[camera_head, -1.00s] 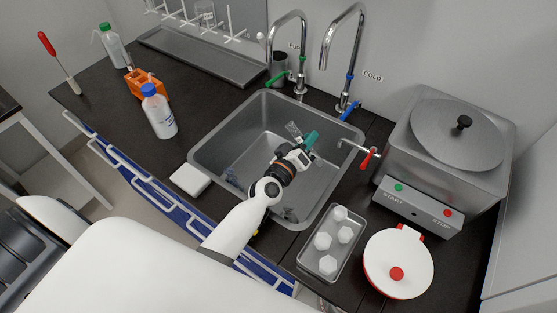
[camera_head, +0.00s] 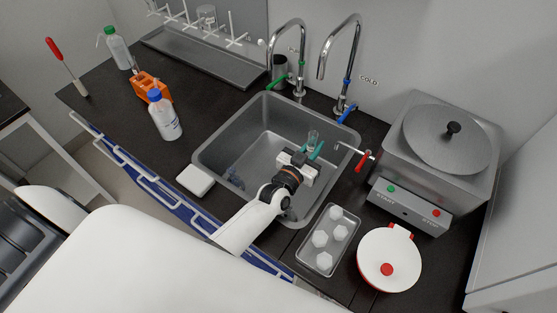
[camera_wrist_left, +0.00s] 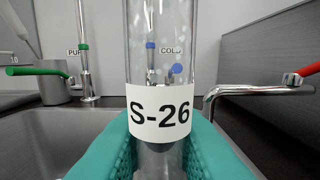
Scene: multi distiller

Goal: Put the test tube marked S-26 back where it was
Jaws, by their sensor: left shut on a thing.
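The clear glass test tube (camera_wrist_left: 160,118) with a white S-26 label is upright between the green fingers of my left gripper (camera_wrist_left: 158,150) in the left wrist view. The fingers are shut on it just below the label. In the head view the tube (camera_head: 313,137) stands up from my left gripper (camera_head: 311,151), which is over the right back part of the sink (camera_head: 213,140). An orange block rack (camera_head: 150,84) is on the counter at the left; its slots are too small to read. My right gripper is not in view.
Two taps (camera_head: 345,55) stand behind the sink, and a red-handled spout (camera_head: 362,160) juts out close to the right of my gripper. A blue-capped bottle (camera_head: 165,118), a white block (camera_head: 195,179), a tray of white pieces (camera_head: 329,240) and a steel bath (camera_head: 440,145) surround the sink.

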